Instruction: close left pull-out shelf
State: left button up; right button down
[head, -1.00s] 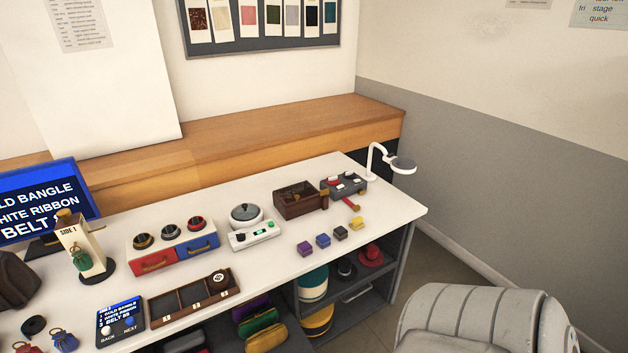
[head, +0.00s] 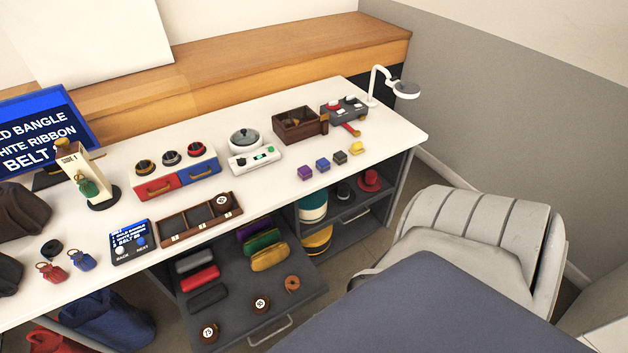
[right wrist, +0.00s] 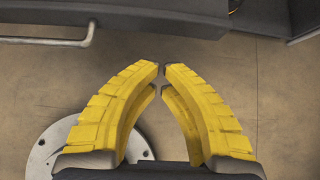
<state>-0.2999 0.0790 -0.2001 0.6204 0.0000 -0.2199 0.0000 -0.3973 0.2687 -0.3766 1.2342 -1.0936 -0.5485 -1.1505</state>
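The left pull-out shelf (head: 235,292) is a dark grey board under the white table, pulled out toward me, with a pale bar handle (head: 270,330) on its front edge. Several glasses cases, including a red one (head: 199,278), and numbered round brown items (head: 261,304) rest on it. In the right wrist view a pale bar handle (right wrist: 45,42) shows at the upper left, on a dark front. My right gripper (right wrist: 162,72) has yellow fingers, tips together with nothing between them, over the floor and apart from the handle. My left gripper is in neither view.
A second shelf (head: 350,228) with its own handle sits further right under the table (head: 290,195). A grey ribbed chair-like form (head: 490,230) and a flat slate surface (head: 430,310) stand close in front. A blue bag (head: 110,318) is at lower left.

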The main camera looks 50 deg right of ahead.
jog(key=shift+w+d+f, duration=0.2)
jog(key=shift+w+d, duration=0.1)
jog(key=shift+w, duration=0.55)
jog(key=shift+w+d+f, duration=0.25)
jog(key=shift+w, duration=0.6)
jog(key=shift+w+d+f, duration=0.2)
jog(key=shift+w+d, duration=0.1)
jog(key=shift+w, duration=0.55)
